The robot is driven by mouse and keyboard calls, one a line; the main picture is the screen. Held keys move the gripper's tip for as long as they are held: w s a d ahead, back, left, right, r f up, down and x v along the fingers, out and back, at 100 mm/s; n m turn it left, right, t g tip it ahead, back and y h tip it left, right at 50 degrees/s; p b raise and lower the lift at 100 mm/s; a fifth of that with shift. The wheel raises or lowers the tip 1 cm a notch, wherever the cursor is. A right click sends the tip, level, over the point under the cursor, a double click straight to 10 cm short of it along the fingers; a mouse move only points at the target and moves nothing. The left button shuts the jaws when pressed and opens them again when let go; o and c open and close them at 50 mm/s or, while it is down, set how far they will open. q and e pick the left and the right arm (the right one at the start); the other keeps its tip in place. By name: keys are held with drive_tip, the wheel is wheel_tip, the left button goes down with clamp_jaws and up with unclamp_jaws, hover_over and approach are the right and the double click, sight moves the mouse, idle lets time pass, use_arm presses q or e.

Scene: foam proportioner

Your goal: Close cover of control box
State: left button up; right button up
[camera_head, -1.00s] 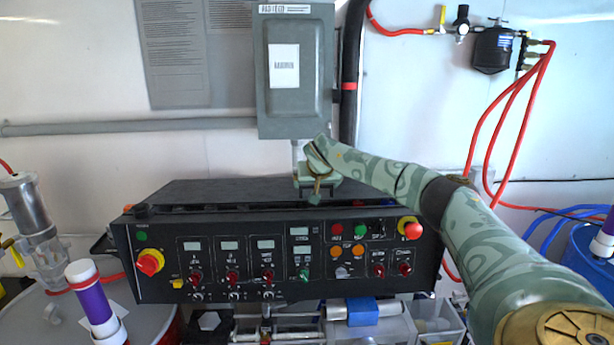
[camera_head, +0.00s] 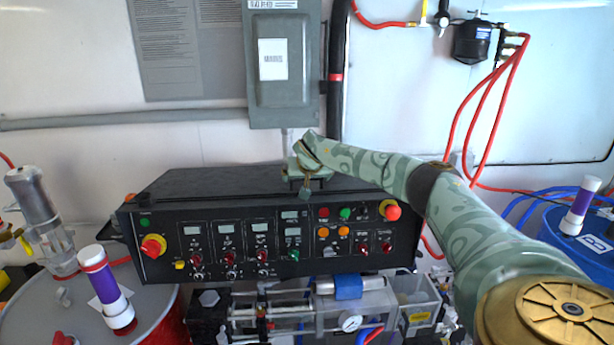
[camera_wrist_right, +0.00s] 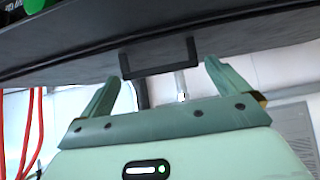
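The control box (camera_head: 270,245) is a black console with a sloped front panel of knobs, small displays and buttons. Its black cover (camera_head: 215,182) lies nearly flat over the top, with no clear gap above the panel in the head view. In the right wrist view, my gripper's two green fingers (camera_wrist_right: 161,72) are spread apart on either side of the cover's black handle (camera_wrist_right: 160,72). Whether they touch it cannot be told. My left gripper is out of view.
A grey wall box (camera_head: 284,75) hangs behind the console. A drum with a purple-banded tube (camera_head: 100,280) stands at left, and a blue drum (camera_head: 590,250) at right. Red hoses (camera_head: 480,110) hang at right. Fittings and bins (camera_head: 415,300) sit below the console.

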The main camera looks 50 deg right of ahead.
drive_tip(key=shift+s+a+r, duration=0.1)
drive_tip(key=shift+s+r, duration=0.1)
drive_tip(key=shift+r, duration=0.15)
drive_tip(key=v, duration=1.6)
drive_tip(key=shift+f, duration=0.2)
